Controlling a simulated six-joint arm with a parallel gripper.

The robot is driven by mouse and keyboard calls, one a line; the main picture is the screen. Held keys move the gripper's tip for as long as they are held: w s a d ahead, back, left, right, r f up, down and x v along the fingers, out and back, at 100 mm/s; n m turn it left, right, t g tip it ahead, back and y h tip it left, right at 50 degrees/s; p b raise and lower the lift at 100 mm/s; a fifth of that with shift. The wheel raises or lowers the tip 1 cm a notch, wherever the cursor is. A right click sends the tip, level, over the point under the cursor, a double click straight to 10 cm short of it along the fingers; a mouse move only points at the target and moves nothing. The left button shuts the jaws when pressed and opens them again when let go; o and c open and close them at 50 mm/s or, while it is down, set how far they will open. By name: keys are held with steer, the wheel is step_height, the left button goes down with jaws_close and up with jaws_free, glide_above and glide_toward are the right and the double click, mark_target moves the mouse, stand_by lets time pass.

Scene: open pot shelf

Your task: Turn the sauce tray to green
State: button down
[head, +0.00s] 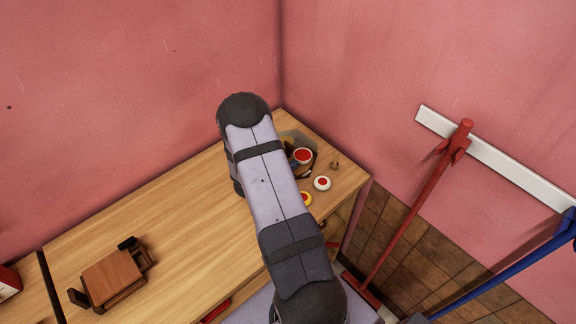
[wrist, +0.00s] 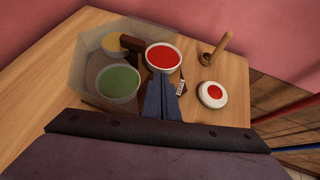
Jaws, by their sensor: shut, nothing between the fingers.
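The sauce tray (wrist: 90,48) is a grey, see-through, angular tray on the wooden table. In the wrist view it holds a green sauce bowl (wrist: 118,82), a yellow one (wrist: 115,42) and a red one (wrist: 163,58). A brown wooden piece (wrist: 131,44) stands between the bowls. My gripper (wrist: 161,80) is shut and empty, its fingertips just in front of the red bowl and right of the green bowl. I cannot tell whether they touch the tray. In the head view my arm hides much of the tray, and the red bowl (head: 303,156) shows beside it.
A white round piece with a red centre (wrist: 212,95) lies right of the tray. A wooden peg-like item (wrist: 217,50) stands behind it. A yellow-rimmed round item (head: 306,198) is near my arm. A small brown stand (head: 111,279) is far left. Bare table lies between.

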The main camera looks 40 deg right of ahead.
mark_target(311, 154)
steer(key=shift+s+d+f+b, duration=0.2)
steer(key=shift+d+b, duration=0.25)
steer(key=shift+b, duration=0.45)
steer(key=shift+s+d+f+b, duration=0.15)
steer(key=shift+d+b, duration=0.35)
steer(key=shift+b, duration=0.5)
steer(key=b, duration=0.1)
steer(key=d+b, duration=0.1)
steer(key=b, duration=0.1)
steer(key=shift+s+d, duration=0.25)
steer(key=shift+d, duration=0.05)
steer(key=d+b, duration=0.2)
steer(key=b, duration=0.2)
steer(key=shift+w+d, duration=0.1)
steer(key=shift+d, duration=0.1)
steer(key=shift+w+d+r+b, duration=0.2)
steer(key=shift+d+b, duration=0.25)
steer(key=shift+b, duration=0.15)
steer(key=shift+w+d+r+b, duration=0.1)
steer(key=shift+w+d+b, duration=0.05)
steer(key=shift+d+b, duration=0.35)
steer(key=shift+a, duration=0.1)
